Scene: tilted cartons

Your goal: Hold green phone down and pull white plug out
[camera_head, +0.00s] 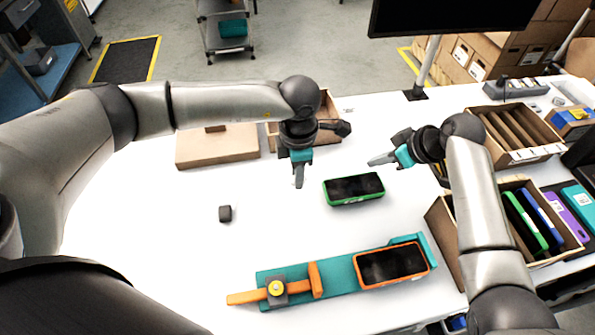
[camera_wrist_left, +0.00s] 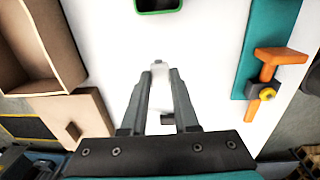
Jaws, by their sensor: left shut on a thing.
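The green phone (camera_head: 354,189), green-rimmed with a dark screen, lies on the white table; its edge shows at the top of the left wrist view (camera_wrist_left: 158,8). My left gripper (camera_head: 299,184) is left of the phone, pointing down. In the left wrist view its fingers (camera_wrist_left: 160,80) are shut on a small white piece, seemingly the white plug (camera_wrist_left: 160,72), apart from the phone. My right gripper (camera_head: 372,162) is just above and right of the phone in the picture, not visibly touching it. Its finger opening cannot be made out.
A dark cube (camera_head: 225,213) lies left of the phone. A teal fixture (camera_head: 335,280) with an orange phone (camera_head: 392,265) and clamp is in front. A cardboard box (camera_head: 330,122) and flat carton (camera_head: 217,147) stand behind. Tilted cartons (camera_head: 515,137) are at right.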

